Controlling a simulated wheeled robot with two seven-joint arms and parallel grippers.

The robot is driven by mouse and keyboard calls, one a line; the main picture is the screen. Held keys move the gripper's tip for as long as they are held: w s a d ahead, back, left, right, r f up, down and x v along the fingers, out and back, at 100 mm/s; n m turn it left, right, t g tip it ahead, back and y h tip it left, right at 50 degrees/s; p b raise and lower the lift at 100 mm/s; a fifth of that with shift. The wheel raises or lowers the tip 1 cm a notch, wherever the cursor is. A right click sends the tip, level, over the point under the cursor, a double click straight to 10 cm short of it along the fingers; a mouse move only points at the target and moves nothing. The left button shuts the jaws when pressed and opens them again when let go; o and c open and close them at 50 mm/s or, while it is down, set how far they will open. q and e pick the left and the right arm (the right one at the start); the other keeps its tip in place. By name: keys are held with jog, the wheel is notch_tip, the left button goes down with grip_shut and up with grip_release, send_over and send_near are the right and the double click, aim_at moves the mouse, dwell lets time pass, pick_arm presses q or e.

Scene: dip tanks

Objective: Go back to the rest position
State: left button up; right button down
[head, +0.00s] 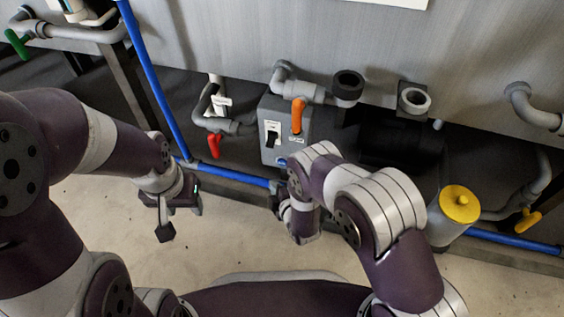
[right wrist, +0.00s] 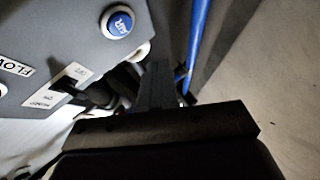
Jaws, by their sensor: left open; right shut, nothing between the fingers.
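My left gripper (head: 181,218) is open and empty over the pale floor, left of the middle in the head view. My right gripper (head: 277,196) is by the lower front of the grey control box (head: 271,158), partly hidden by my own wrist. In the right wrist view its fingers (right wrist: 160,85) are together with nothing between them. That view also shows the box face (right wrist: 75,30) with a round blue button (right wrist: 118,24) marked AIR and a black pump switch (right wrist: 68,87). The fingers look apart from the button.
A blue pipe (head: 238,177) runs low behind both grippers and rises at the left (head: 142,65). Valves with a red handle (head: 214,145), an orange handle (head: 297,115) and a green handle (head: 18,44) stick out. A yellow-topped cylinder (head: 459,205) stands at right. Floor in front is clear.

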jog(key=s+d+f+m+g+h+p, duration=0.25)
jog(key=s+d+m+g, duration=0.25)
jog(key=s+m+g, duration=0.3)
jog(key=s+d+r+m+g+h+p, duration=0.1)
jog(key=s+d+r+m+g+p, duration=0.2)
jog(key=r, duration=0.9)
jog(key=s+d+r+m+h+p, duration=0.1)
jog(key=s+d+r+m+p, duration=0.3)
jog(key=r, duration=0.7)
jog(key=s+d+r+m+g+h+p, duration=0.1)
jog(key=s+d+r+m+g+p, duration=0.25)
jog(key=r, duration=0.85)
notch_tip(320, 180, up, 47)
jog(key=d+t+p, duration=0.2)
jog(key=t+p, duration=0.2)
jog(key=p, duration=3.6)
jog(key=shift+s+d+y+p, duration=0.15)
jog(key=shift+d+y+p, duration=0.15)
jog(key=shift+d+y, duration=0.1)
